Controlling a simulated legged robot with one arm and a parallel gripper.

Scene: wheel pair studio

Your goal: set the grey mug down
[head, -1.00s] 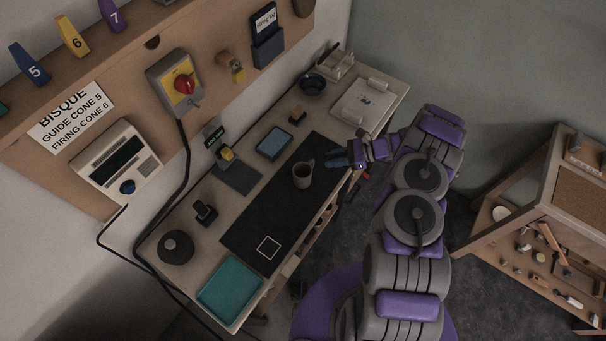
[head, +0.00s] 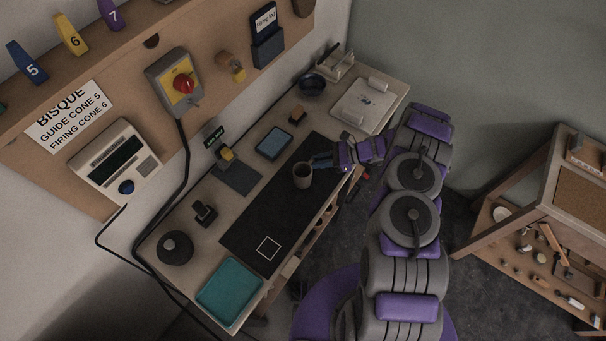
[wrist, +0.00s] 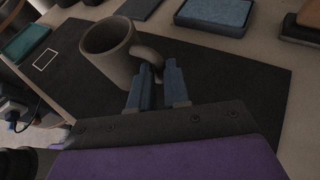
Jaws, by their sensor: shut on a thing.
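The grey mug (head: 302,177) is upright at the black mat (head: 258,215), toward its far right part; I cannot tell whether its base touches the mat. In the wrist view the mug (wrist: 107,55) shows its open rim and its handle, which points to my gripper (wrist: 158,78). The two blue-grey fingers are shut on the handle, one on each side. In the head view my gripper (head: 318,164) reaches the mug from the right. A white square outline (head: 268,248) lies on the bare near part of the mat.
A teal tray (head: 229,285) lies at the near end of the bench. A blue sponge-like block (head: 274,143), a dark pad (head: 237,178) and a dark round object (head: 175,247) stand along the wall side. The mat between mug and square is clear.

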